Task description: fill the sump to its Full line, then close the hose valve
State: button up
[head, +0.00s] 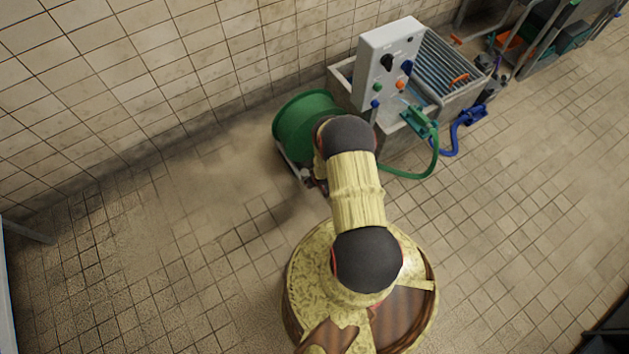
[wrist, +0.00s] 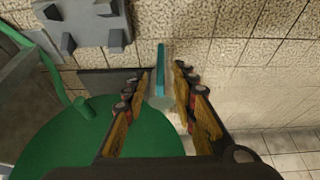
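In the head view a grey basin with a slatted inside (head: 465,98), perhaps the sump, stands behind a control panel (head: 376,58). No Full line or water level can be made out. A green hose (head: 434,160) runs from low beside the basin up to a green fitting (head: 420,121) at its rim. In the wrist view my gripper (wrist: 160,76) is open, its fingers apart. A teal bar (wrist: 161,56) shows in the gap between the fingertips, with clear space either side; it may be the valve lever. My arm hides most of the gripper in the head view.
A green hose reel (head: 300,122) stands left of the panel and fills the lower left of the wrist view (wrist: 60,150). The tiled wall is close behind.

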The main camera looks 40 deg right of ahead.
jog(key=shift+v, duration=2.9)
